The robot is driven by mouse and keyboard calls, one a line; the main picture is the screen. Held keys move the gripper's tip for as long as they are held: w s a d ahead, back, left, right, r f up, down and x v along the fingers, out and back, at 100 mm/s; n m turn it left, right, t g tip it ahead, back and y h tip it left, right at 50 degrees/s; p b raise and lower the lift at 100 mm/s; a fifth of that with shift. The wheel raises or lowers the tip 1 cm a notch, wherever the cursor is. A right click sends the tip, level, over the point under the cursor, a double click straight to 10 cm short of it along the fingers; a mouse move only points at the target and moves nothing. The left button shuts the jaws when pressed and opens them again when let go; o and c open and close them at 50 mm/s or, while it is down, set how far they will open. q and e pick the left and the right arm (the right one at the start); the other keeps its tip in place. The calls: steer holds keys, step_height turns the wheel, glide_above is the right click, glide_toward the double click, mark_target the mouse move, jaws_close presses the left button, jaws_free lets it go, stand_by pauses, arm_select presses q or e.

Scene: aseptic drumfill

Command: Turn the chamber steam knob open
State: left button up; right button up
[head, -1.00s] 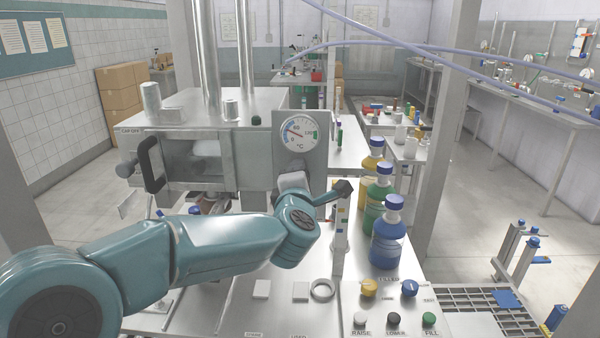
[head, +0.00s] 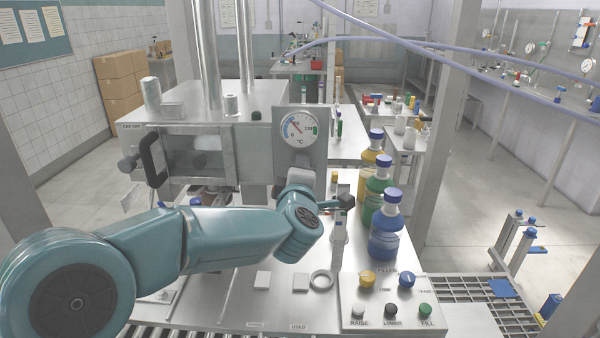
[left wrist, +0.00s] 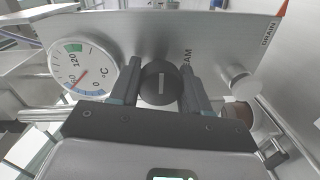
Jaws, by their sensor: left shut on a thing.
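The chamber steam knob (left wrist: 158,83) is a round black knob with a pale line across its face, on a metal panel in the left wrist view. The line runs roughly along the fingers. My left gripper (left wrist: 160,76) has a finger on each side of the knob and is shut on it. The label beside it is partly covered, with "AM" showing. In the head view my left wrist (head: 302,215) is in front of the panel below the gauge and hides the knob and fingertips. My right gripper is in neither view.
A round °C gauge (head: 299,128) is above my wrist; it also shows left of the knob in the wrist view (left wrist: 84,68). A grey knob (left wrist: 241,82) lies right, near the "DRAIN" label. Bottles, including a blue one (head: 386,232), and a button box (head: 390,300) stand to the right.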

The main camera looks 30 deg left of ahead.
arm_select(q)
steer(key=o, duration=1)
steer(key=shift+o, duration=0.2)
steer(key=shift+d, duration=0.1)
steer(key=b+v, duration=0.1)
steer(key=v, duration=1.5)
steer(key=shift+s, duration=0.15)
steer(key=shift+r, duration=0.1)
